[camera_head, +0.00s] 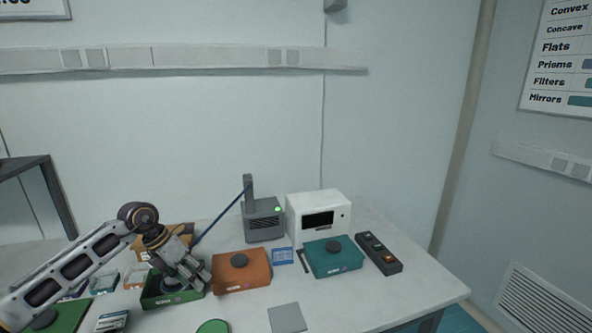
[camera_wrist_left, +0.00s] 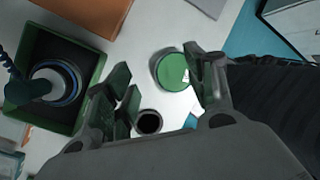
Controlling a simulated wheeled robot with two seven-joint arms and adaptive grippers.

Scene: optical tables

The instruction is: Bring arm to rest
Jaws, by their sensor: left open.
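My left arm comes in from the left in the head view, and its gripper (camera_head: 197,278) is over the right part of a green open box (camera_head: 158,303). In the left wrist view the left gripper (camera_wrist_left: 165,92) has its two fingers spread apart, with nothing held between them. The green box (camera_wrist_left: 97,75) is at the left there, with a round dark and pale item (camera_wrist_left: 55,85) inside. A green disc (camera_wrist_left: 172,70) lies on the white table beyond the fingers. My right gripper does not show.
An orange box (camera_head: 256,272) and a teal box (camera_head: 345,258) sit on the table (camera_head: 385,302). A grey square plate (camera_head: 287,318) lies in front. The table's right front is clear.

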